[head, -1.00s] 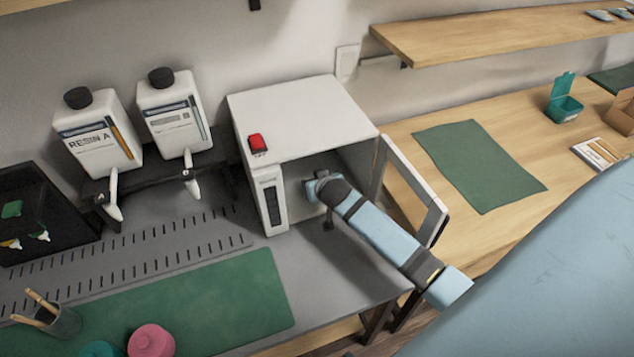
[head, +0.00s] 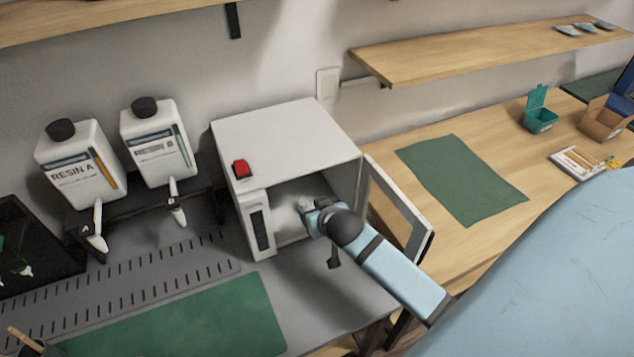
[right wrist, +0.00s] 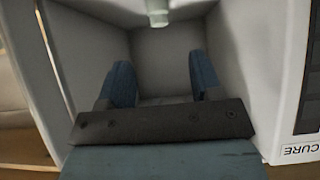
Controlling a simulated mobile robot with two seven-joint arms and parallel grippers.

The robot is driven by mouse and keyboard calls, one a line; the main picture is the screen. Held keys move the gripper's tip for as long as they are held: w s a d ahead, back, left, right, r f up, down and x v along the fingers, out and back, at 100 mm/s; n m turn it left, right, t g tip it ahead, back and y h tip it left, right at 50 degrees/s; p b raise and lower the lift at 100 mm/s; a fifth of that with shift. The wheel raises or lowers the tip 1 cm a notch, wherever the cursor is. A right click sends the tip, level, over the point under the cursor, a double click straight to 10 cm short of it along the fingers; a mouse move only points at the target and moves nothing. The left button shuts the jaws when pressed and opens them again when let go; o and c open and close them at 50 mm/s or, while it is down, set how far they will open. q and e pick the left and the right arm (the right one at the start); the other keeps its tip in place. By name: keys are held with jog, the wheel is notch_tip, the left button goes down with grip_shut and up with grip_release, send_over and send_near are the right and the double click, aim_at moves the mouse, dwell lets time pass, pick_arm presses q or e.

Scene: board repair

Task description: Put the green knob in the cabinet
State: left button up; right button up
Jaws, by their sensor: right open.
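The cabinet (head: 295,150) is a white box with a red button on top, and its door (head: 400,208) stands open to the right. My right gripper (head: 313,210) is at the cabinet's opening. In the right wrist view, my right gripper (right wrist: 161,80) has its two blue fingers apart, with nothing visible between them, facing the cabinet's inner walls (right wrist: 165,55). A small pale greenish piece (right wrist: 158,12) shows at the top edge of that view, apart from the fingers; I cannot tell whether it is the green knob. My left gripper is not in view.
Two resin bottles (head: 85,165) (head: 157,143) stand on a dark rack left of the cabinet. A green mat (head: 180,318) lies in front. To the right are another green mat (head: 462,180), a teal open box (head: 541,118) and a cardboard box (head: 603,120). A shelf (head: 480,52) hangs above.

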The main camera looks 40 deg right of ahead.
aim_at(312, 327)
jog(key=s+a+f+n+y, duration=0.1)
jog(key=s+a+f, duration=0.1)
jog(key=s+a, duration=0.1)
jog(key=s+a+f+n+y, duration=0.1)
jog(key=s+a+f, duration=0.1)
jog(key=s, duration=0.1)
jog(key=s+a+f+n+y, duration=0.1)
jog(key=s+a+f, duration=0.2)
jog(key=shift+s+a+n, duration=0.15)
jog(key=shift+a+n, duration=0.15)
jog(key=shift+a, duration=0.05)
jog(key=s+a+y, duration=0.1)
jog(key=s+a, duration=0.1)
jog(key=s+a+f+n+y, duration=0.1)
jog(key=s+a, duration=0.1)
jog(key=s, duration=0.1)
jog(key=s+a+f+n, duration=0.1)
jog(key=s+a, duration=0.1)
jog(key=s, duration=0.1)
jog(key=shift+a+f+t+y, duration=0.1)
jog(key=shift+a+t+y, duration=0.1)
jog(key=shift+t+y, duration=0.15)
notch_tip(312, 327, up, 10)
jog(key=p, duration=1)
jog(key=shift+d+f, duration=0.2)
jog(key=shift+d, duration=0.1)
jog(key=shift+s+f, duration=0.1)
jog(key=shift+f, duration=0.05)
jog(key=c, duration=0.3)
jog(key=shift+s+f, duration=0.1)
